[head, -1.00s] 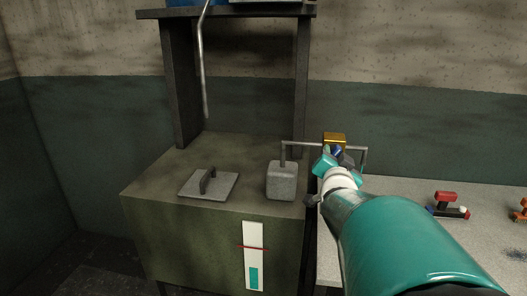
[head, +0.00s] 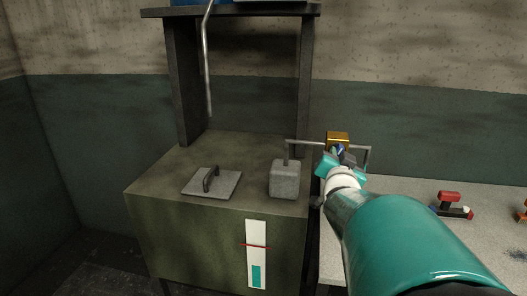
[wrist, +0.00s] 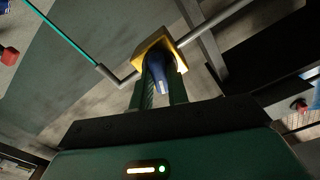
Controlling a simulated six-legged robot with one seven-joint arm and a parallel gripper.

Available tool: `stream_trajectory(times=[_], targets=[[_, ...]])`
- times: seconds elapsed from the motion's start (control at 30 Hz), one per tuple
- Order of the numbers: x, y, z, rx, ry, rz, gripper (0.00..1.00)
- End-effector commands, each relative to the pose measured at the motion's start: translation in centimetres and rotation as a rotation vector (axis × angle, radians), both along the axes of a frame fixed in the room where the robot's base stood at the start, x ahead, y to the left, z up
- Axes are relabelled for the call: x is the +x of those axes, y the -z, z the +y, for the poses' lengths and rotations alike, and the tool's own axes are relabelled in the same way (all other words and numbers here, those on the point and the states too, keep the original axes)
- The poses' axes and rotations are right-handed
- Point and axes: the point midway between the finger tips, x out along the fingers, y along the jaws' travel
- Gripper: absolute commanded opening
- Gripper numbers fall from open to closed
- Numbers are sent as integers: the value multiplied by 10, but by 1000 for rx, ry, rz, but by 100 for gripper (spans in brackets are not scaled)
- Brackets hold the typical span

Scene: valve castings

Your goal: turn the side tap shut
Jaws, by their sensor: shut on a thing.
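The side tap has a brass-yellow body (head: 338,136) on a thin grey pipe (head: 304,142), to the right of the cabinet. Its blue handle (wrist: 155,70) shows clearly in the wrist view, in front of the tap's yellow body (wrist: 173,45). My gripper (head: 340,153) is at the tap, and in the wrist view its two fingers (wrist: 160,88) are on either side of the handle, shut on it. In the head view the handle is mostly hidden by my gripper. A white gauge (head: 256,233) with a red mark and a low teal column is on the cabinet front.
A grey block (head: 284,181) and a flat plate with a raised handle (head: 212,184) are on the cabinet top (head: 165,180). A bent pipe (head: 208,60) hangs from the shelf (head: 240,10). A red-topped part (head: 450,197) lies on the right bench (head: 405,180).

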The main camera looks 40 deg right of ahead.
Motion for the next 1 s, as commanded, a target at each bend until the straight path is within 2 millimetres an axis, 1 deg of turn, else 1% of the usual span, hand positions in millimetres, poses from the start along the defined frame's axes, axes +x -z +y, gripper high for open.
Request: stream_trajectory(times=[0.5,0.7,1.0], targets=[[0,-1,0,-223,1,248,0],[0,-2,0,-267,1,299,0],[0,-2,0,-282,1,315,0]])
